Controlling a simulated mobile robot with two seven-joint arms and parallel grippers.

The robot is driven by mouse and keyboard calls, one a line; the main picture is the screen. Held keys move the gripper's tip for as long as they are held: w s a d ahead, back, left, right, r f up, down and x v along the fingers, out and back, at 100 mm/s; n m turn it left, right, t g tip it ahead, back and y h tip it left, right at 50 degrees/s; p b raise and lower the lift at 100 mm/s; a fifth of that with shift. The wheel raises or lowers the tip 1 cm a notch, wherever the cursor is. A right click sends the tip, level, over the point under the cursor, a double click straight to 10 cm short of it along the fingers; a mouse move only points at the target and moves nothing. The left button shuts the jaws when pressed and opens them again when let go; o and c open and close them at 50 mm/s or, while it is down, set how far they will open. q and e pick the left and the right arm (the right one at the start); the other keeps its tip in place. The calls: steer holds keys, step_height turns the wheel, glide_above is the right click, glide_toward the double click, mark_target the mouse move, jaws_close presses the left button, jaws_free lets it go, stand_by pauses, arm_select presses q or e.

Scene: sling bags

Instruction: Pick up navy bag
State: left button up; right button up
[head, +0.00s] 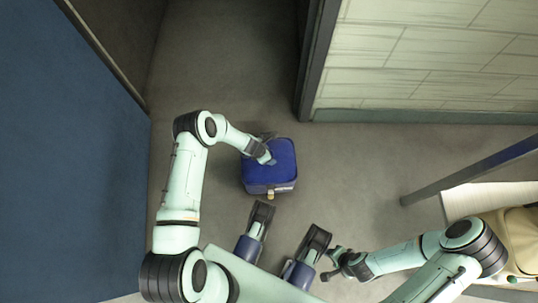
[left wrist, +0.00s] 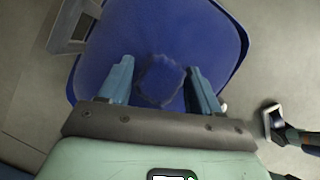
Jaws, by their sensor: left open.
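The navy bag (head: 278,172) stands on the floor in front of me, a boxy blue shape with a small light label and a yellowish part low on its near side. My left gripper (head: 268,158) is over the top of the bag in the head view. In the left wrist view the bag (left wrist: 160,35) fills the upper middle, and the left gripper (left wrist: 160,85) is open, its two fingers on either side of a darker raised patch on the bag's top. I cannot tell whether the fingers touch it. My right gripper (head: 335,265) is away from the bag, lower right; its jaws are too small to judge.
A blue panel (head: 70,150) stands at the left and a tiled wall (head: 430,60) with a dark door frame (head: 317,60) at the upper right. A light bench-like surface (head: 480,200) with a post is at the right. The floor (head: 350,170) right of the bag is clear.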

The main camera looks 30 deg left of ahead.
arm_select(q)
steer(key=shift+w+f, duration=0.1)
steer(key=shift+f, duration=0.05)
jaws_close()
steer(key=shift+d, duration=0.1)
